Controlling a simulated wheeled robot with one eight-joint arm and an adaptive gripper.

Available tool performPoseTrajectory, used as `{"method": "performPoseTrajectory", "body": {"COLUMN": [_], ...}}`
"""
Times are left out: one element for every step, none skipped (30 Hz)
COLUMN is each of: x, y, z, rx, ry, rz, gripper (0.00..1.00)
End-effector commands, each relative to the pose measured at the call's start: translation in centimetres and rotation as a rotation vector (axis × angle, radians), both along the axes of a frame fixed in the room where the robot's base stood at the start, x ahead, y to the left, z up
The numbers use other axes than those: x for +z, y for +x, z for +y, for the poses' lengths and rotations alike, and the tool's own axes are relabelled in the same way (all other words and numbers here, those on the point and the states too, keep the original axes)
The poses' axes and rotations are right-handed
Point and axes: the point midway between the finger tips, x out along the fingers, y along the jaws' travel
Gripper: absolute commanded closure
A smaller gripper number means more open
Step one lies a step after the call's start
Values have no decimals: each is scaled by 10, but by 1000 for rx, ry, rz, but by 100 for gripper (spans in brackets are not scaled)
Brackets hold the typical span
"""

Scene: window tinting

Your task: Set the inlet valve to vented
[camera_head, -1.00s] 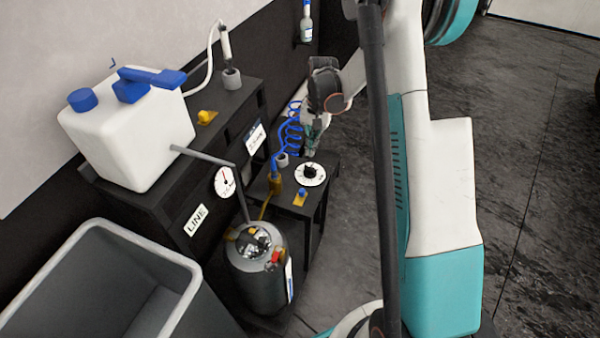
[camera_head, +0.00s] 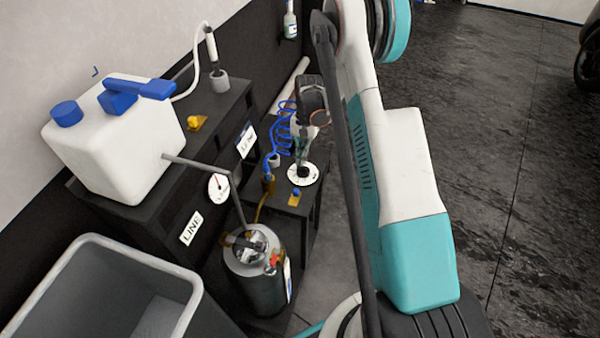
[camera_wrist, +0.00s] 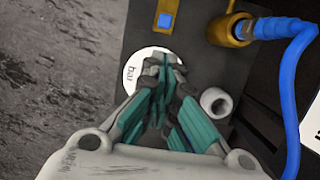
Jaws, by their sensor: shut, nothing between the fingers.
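My gripper (camera_head: 302,158) is shut with its fingertips down at the round white dial (camera_head: 303,176) on the low black stand. In the wrist view, the closed fingertips (camera_wrist: 164,62) cover the middle of the dial (camera_wrist: 134,72), where its black knob is hidden; I cannot tell whether they touch it. Part of a "bar" marking shows. A brass fitting (camera_wrist: 228,30) with a blue hose (camera_wrist: 295,75) sits on the stand. A dark metal tank (camera_head: 262,290) below carries a red-handled part (camera_head: 274,262) on top. I cannot tell which fitting is the inlet valve.
A blue button on a yellow plate (camera_wrist: 165,20) and a grey ring-shaped holder (camera_wrist: 216,102) flank the dial. A white jug (camera_head: 115,150) and yellow knob (camera_head: 194,122) stand on the shelf. A grey bin (camera_head: 85,255) is front left.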

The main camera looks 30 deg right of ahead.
Motion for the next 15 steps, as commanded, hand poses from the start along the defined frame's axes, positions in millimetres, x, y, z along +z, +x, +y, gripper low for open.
{"method": "performPoseTrajectory", "body": {"x": [-5,-9,-14,-18,-23,-31,-36,-42,-49,-54,-59,-65,-70,-74,-78], "y": [-1,-1,-2,-3,-3,-5,-6,-6,-8,-9,-10,-11,-11,-12,-13], "z": [1,1,2,3,4,5,6,7,8,9,10,11,12,13,14], "rx": [0,1,1,1,1,1,1,1,1,1,1,1,1,1,0], "ry": [0,0,0,0,0,0,0,0,0,0,0,0,0,0,0], "rz": [0,0,0,0,0,0,0,0,0,0,0,0,0,0,0], "gripper": [100,100,100,100,100,100,100,100,100,100,100,100,100,100,100]}}
